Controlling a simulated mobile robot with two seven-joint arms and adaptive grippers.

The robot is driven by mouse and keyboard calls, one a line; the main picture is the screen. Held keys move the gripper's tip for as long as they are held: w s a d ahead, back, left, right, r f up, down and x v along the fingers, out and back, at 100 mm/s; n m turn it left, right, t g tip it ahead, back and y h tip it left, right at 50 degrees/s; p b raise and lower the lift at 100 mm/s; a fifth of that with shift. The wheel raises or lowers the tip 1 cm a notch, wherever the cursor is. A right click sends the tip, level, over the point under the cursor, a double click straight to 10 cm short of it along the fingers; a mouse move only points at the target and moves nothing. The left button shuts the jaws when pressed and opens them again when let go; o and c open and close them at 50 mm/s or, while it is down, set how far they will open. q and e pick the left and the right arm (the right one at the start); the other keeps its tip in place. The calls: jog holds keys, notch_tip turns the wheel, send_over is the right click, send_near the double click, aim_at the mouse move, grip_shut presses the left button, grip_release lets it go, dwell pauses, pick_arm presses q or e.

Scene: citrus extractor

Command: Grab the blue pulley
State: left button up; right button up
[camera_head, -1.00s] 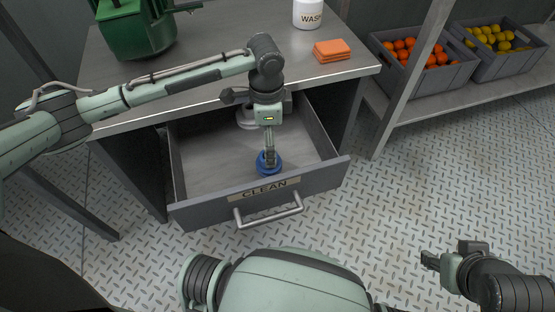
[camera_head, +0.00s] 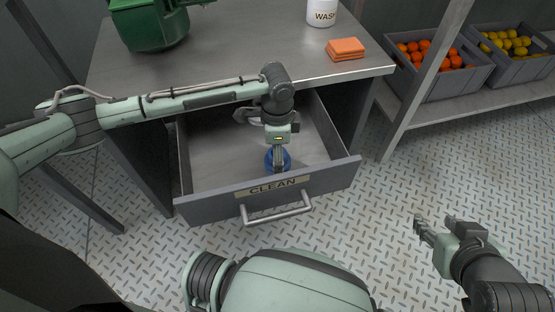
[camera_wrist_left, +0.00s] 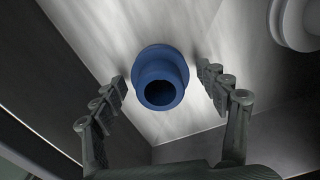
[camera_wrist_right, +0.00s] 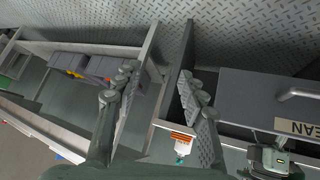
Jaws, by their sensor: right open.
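The blue pulley (camera_head: 287,159) lies in the open drawer marked CLEAN (camera_head: 215,206), near its front panel, partly covered by my left gripper (camera_head: 278,163) in the head view. In the left wrist view the blue pulley (camera_wrist_left: 152,61) shows its round flange and hollow hub between the two spread fingers of my left gripper (camera_wrist_left: 163,78). Gaps show on both sides of it, so no grip is seen. My right gripper (camera_head: 434,222) is open and empty above the floor at the right, away from the drawer; its fingers are spread in the right wrist view (camera_wrist_right: 158,77).
A pale round part (camera_wrist_left: 303,20) lies in the drawer near the blue pulley. The drawer walls stand close around my left gripper. On the worktop are a green machine (camera_head: 150,25), orange sponges (camera_head: 346,48) and a white WASH container (camera_head: 322,12). Fruit crates (camera_head: 440,82) stand on the right shelf.

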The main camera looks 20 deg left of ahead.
pick_arm(q)
jog(key=c, duration=1.2)
jog(key=shift+r, duration=0.1)
